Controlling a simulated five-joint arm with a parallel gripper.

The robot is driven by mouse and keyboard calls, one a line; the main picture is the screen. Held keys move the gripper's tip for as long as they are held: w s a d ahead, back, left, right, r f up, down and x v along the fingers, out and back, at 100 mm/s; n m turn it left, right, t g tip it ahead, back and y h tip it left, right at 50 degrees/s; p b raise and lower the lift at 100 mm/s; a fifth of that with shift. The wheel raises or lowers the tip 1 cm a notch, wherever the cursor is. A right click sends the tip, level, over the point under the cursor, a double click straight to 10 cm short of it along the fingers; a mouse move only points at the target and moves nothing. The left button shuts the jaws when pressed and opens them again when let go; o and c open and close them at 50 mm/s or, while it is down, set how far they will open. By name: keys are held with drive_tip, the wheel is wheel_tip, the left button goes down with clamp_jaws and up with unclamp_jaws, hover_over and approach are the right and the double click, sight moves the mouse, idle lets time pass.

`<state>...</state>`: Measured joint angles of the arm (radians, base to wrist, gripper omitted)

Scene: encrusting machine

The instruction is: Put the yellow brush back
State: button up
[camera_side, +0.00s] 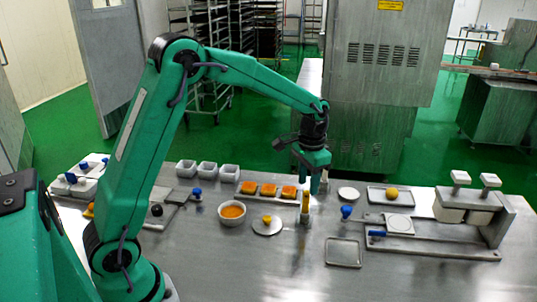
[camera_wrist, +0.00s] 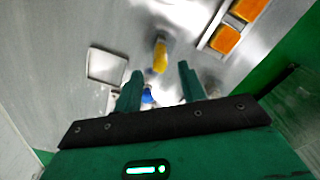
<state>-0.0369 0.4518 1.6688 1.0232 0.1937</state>
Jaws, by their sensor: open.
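The yellow brush (camera_side: 305,203) stands upright on the steel table, its yellow end up, in what looks like a small metal holder (camera_side: 303,238). In the wrist view its yellow part (camera_wrist: 160,57) shows just beyond my fingertips, roughly centred between them. My gripper (camera_side: 313,186) points down close above the brush, a little to the right in the side view. In the wrist view my gripper (camera_wrist: 160,82) has its two fingers apart with nothing held. The lower part of the brush is hard to make out.
A tray with orange blocks (camera_side: 268,190) lies behind the brush. A square tray (camera_side: 343,252) and a press (camera_side: 470,212) are to the right. The front table is clear.

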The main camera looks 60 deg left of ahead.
wheel_tip(320, 180, up, 4)
drive_tip(key=shift+r, duration=0.3)
idle(0.6)
drive_tip(key=shift+s+r, duration=0.2)
drive_tip(key=s+d+r+n+t, duration=0.1)
drive_tip(key=s+r+t, duration=0.1)
drive_tip(key=s, duration=1)
drive_tip(key=s+r+t, duration=0.3)
drive_tip(key=s+r, duration=0.2)
drive_tip(key=s, duration=0.8)
drive_tip(key=shift+d+n+t, duration=0.3)
drive_tip(key=shift+d+n, duration=0.1)
